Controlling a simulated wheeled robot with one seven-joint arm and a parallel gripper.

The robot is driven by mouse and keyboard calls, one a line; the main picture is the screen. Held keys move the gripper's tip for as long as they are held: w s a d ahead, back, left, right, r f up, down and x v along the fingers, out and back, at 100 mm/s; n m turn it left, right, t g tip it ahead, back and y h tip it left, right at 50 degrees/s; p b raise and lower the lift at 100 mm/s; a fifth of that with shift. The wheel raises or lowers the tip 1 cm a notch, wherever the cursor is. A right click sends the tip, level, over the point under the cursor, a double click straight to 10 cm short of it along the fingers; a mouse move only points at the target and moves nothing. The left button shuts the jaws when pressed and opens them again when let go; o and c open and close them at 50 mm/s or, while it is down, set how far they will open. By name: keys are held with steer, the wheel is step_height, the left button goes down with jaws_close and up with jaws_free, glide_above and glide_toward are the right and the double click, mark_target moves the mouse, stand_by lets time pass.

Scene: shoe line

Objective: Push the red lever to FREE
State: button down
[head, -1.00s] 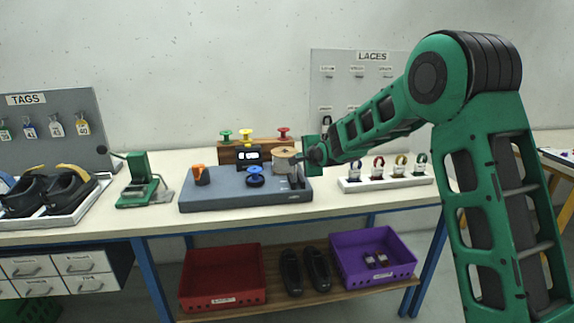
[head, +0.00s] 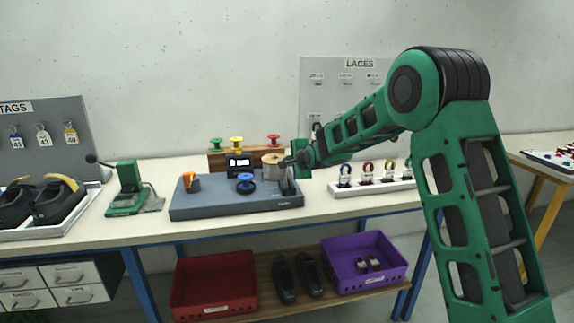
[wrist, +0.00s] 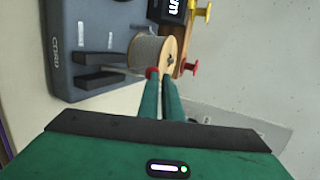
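The red lever's round red knob (wrist: 152,72) shows in the wrist view at my fingertips, beside the spool. A thin pale rod runs left from it between two dark upright blocks (wrist: 97,57) on the grey-blue base. My gripper (wrist: 160,78) has its two green fingers close together, with the knob at the left fingertip; it looks shut, not clearly around the knob. In the head view my gripper (head: 288,162) is at the right end of the base (head: 235,209), where the knob is hidden. No FREE mark is readable.
A wooden spool (wrist: 150,55) of grey cord stands right by the fingers. A black display (head: 239,165), a blue knob (head: 245,184) and an orange part (head: 190,181) are on or behind the base. A white rack with coloured loops (head: 375,187) stands to the right.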

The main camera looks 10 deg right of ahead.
steer(key=shift+w, duration=0.1)
steer(key=shift+s+d+r, duration=0.2)
steer(key=shift+s+r, duration=0.15)
steer(key=w+r+v, duration=0.1)
steer(key=r+v, duration=0.1)
steer(key=v, duration=1)
steer(key=shift+s+r, duration=0.2)
steer(key=shift+r, duration=0.25)
